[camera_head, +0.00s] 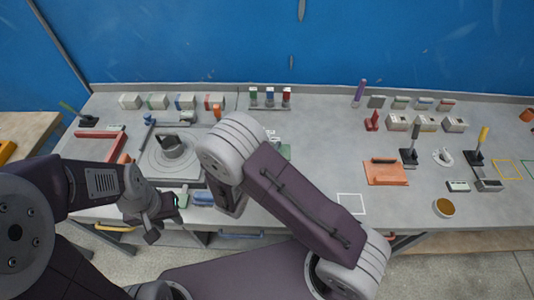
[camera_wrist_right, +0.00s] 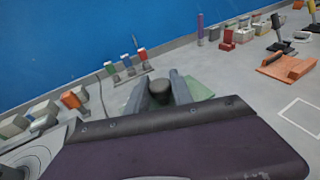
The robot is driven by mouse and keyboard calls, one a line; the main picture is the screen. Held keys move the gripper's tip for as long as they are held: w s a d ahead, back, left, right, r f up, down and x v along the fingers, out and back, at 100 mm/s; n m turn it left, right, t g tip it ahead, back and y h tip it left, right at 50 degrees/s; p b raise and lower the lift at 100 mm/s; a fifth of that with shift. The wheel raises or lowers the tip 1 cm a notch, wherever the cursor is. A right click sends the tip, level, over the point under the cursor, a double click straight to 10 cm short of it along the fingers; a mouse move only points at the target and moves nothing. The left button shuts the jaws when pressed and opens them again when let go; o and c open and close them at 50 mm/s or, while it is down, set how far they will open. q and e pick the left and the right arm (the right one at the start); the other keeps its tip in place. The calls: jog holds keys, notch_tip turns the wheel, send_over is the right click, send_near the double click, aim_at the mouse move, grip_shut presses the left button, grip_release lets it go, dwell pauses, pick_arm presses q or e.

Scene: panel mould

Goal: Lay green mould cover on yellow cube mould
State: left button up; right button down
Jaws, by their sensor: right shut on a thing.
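In the right wrist view my right gripper (camera_wrist_right: 162,92) is shut on a dark round knob (camera_wrist_right: 160,88). A green flat piece, which looks like the green mould cover (camera_wrist_right: 201,88), shows beside and below the fingers. In the head view the right gripper is hidden behind my right arm, and a bit of green (camera_head: 286,152) shows at the arm's edge. I cannot make out a yellow cube mould in either view; part of the bench is hidden by my arm. My left gripper (camera_head: 162,218) is at the bench's front edge, its fingers apart, with nothing seen between them.
A round grey device (camera_head: 160,168) stands on the bench at left.

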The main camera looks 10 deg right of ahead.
jog(key=shift+w+a+f, duration=0.1)
jog(key=shift+a+f, duration=0.2)
jog(key=shift+a, duration=0.1)
notch_tip(320, 180, down, 3)
jog(key=shift+f, duration=0.5)
jog(key=shift+f, duration=0.1)
jog(key=shift+f, duration=0.15)
jog(key=shift+f+b, duration=0.4)
jog(key=c, duration=1.1)
grip_release()
